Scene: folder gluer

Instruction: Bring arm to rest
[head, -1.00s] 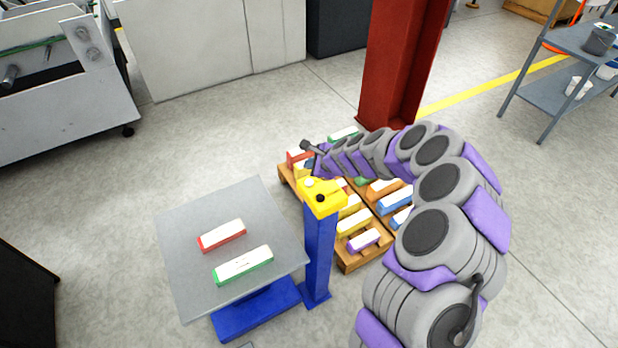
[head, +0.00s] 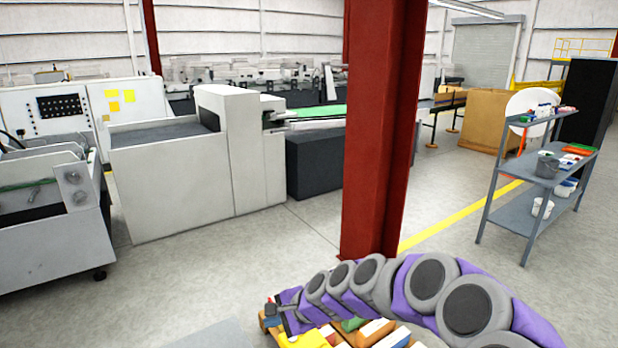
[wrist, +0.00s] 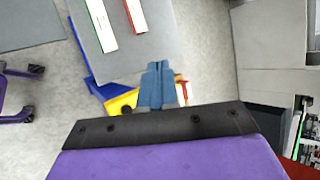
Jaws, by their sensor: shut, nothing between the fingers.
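My gripper (wrist: 158,85) shows in the wrist view with its blue fingers together and nothing between them. It is above the floor near the yellow-topped blue post (wrist: 122,103) of the grey lift table (wrist: 160,45). In the head view my gripper (head: 270,305) is at the low left end of my purple and grey arm, which reaches in from the lower right. The yellow post top (head: 303,341) shows just below it at the bottom edge.
Several coloured boxes (head: 375,332) lie on a pallet under my arm, partly hidden. A red column (head: 372,150) stands just behind. A grey shelf (head: 510,205) is at right, white machines (head: 190,175) at left. Floor (head: 200,285) between is clear.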

